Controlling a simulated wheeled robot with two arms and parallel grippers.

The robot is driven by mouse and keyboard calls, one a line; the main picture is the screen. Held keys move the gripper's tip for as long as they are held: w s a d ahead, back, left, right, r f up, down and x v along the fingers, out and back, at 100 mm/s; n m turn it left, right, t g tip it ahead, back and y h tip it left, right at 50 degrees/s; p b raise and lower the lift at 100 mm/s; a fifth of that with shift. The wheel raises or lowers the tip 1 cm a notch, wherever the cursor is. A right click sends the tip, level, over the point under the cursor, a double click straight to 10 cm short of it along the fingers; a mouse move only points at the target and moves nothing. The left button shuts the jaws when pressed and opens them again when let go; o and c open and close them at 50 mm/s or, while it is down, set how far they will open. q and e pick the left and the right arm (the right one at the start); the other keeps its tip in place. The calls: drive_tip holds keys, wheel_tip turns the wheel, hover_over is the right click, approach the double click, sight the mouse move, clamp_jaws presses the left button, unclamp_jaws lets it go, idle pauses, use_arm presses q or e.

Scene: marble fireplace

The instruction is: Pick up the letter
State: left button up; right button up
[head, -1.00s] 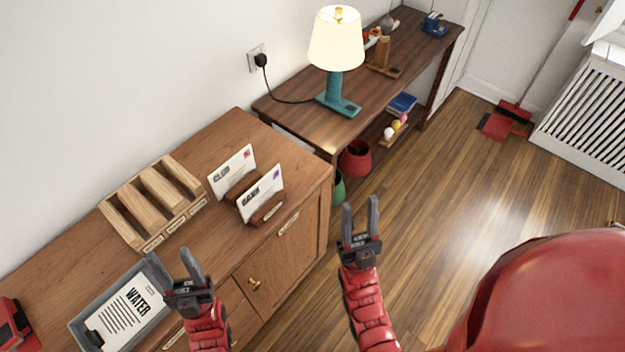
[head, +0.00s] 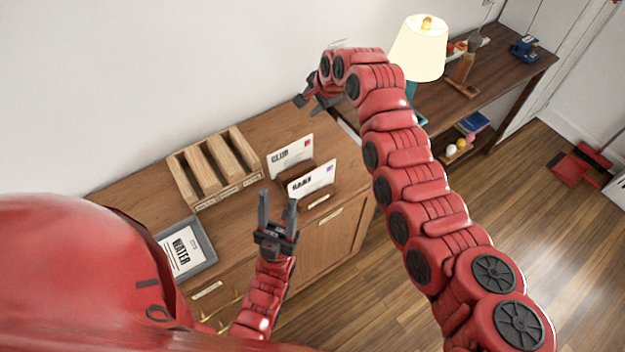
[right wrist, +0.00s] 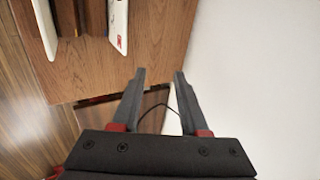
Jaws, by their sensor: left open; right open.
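A white CLUB letter (head: 290,157) stands upright in a wooden holder on the cabinet top. A white BANK letter (head: 312,180) stands in front of it. A sheet marked WATER (head: 186,250) lies in a grey tray (head: 204,262). My left gripper (head: 278,198) is open and empty, left of and below the BANK letter in the head view. My right gripper (head: 309,105) is open near the wall, beyond the letters; its fingers are partly hidden by its wrist. In the right wrist view, nothing is between its fingers (right wrist: 160,73), and the CLUB letter (right wrist: 117,25) is upper left.
A wooden sorter (head: 217,168) stands left of the letters. A lit lamp (head: 420,48) stands on the dark side table (head: 480,85), partly behind my right arm. The white wall is close beside my right gripper. The cabinet top (head: 240,215) has bare wood in front of the sorter.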

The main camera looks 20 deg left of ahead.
drive_tip(key=s+d+r+g+h, duration=0.2)
drive_tip(key=s+r, duration=0.1)
drive_tip(key=s, duration=0.3)
drive_tip(key=s+d+r+g+h, duration=0.2)
drive_tip(key=s+d+h, duration=0.1)
drive_tip(key=s, duration=0.2)
drive_tip(key=p, duration=0.2)
approach(312, 172)
drive_tip(key=shift+m, duration=0.3)
drive_tip(key=f, duration=0.2)
drive_tip(key=f+b, duration=0.1)
drive_tip(key=f, duration=0.1)
drive_tip(key=shift+w+d+f, duration=0.1)
drive_tip(key=shift+d, duration=0.1)
drive_tip(key=shift+w+f, duration=0.1)
drive_tip(key=shift+f, duration=0.35)
drive_tip(key=f+p, duration=0.1)
drive_tip(key=f, duration=0.1)
drive_tip(key=f+p, duration=0.2)
drive_tip(key=shift+s+a+f, duration=0.1)
drive_tip(key=shift+s+a, duration=0.05)
drive_tip(key=shift+s, duration=0.05)
drive_tip(key=shift+f, duration=0.55)
clamp_jaws()
